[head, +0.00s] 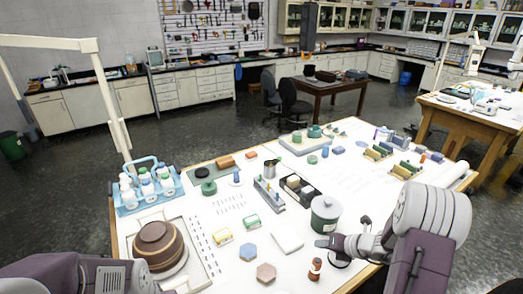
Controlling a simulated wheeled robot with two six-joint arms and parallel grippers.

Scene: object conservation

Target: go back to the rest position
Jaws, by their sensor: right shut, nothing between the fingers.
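My right arm comes in from the lower right over the table's right front part. Its gripper (328,242) is shut and empty, just below a grey-green lidded canister (325,214). I cannot tell whether it touches the canister. My left arm shows only as a purple and grey link at the lower left corner. Its gripper is out of view.
The white worktable (345,180) holds a brown round vessel (158,245), a blue bottle carrier (148,185), hexagonal tiles (248,252), a small brown bottle (315,268) and a black divided tray (297,188). A white lamp arm rises at left. Bare patches lie at middle right.

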